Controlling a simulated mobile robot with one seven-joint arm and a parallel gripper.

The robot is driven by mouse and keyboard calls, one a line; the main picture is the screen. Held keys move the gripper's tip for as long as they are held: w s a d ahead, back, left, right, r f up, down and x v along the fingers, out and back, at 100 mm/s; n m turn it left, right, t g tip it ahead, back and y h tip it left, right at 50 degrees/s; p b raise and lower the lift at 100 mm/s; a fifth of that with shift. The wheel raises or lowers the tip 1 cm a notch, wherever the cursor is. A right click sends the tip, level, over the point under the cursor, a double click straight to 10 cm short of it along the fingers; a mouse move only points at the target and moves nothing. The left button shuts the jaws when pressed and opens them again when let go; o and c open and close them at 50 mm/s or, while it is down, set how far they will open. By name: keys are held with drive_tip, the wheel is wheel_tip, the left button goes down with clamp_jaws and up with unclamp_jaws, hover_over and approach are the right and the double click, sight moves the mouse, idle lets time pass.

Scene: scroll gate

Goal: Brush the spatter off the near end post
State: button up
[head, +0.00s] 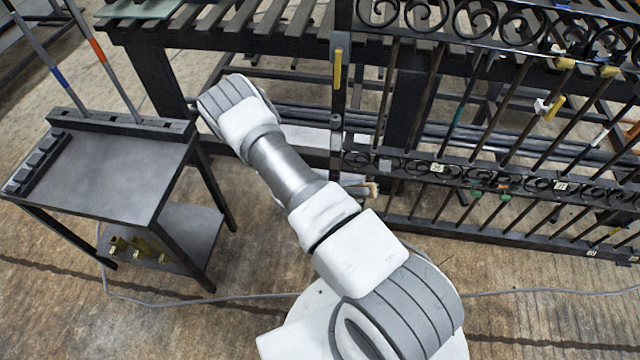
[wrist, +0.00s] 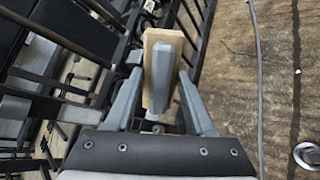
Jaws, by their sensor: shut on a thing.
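My gripper (wrist: 160,95) is shut on a brush (wrist: 154,50) with a pale wooden block and a grey grip, seen in the wrist view. In the head view my arm hides the gripper; only a bit of the brush (head: 370,188) shows, low beside the post. Whether it touches the post I cannot tell.
A dark side table (head: 110,180) stands at the left with two rods upright in a rack. Brass-coloured pieces (head: 138,248) lie on its lower shelf. Yellow and white clips sit on the gate bars. A cable (head: 200,300) crosses the open floor in front.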

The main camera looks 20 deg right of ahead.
drive_tip(key=w+a+f+n+t+y+b, duration=0.1)
drive_tip(key=w+a+f+n+t+b, duration=0.15)
drive_tip(key=w+n+t, duration=0.35)
drive_tip(key=w+a+f+n+t+y+b, duration=0.1)
drive_tip(key=w+a+f+n+t+b, duration=0.2)
drive_tip(key=w+t, duration=0.4)
drive_tip(key=shift+n, duration=0.3)
drive_tip(key=shift+r+b+x, duration=0.2)
drive_tip(key=shift+b+x, duration=0.3)
drive_tip(key=shift+x, duration=0.45)
drive_tip(key=shift+r+b+x, duration=0.2)
drive_tip(key=shift+b+x, duration=0.25)
drive_tip(key=shift+x, duration=0.55)
drive_tip(key=shift+r+b+x, duration=0.15)
drive_tip(key=shift+b+x, duration=0.35)
drive_tip(key=shift+x, duration=0.45)
drive_tip(key=shift+x, duration=0.95)
drive_tip(key=shift+s+r, duration=0.1)
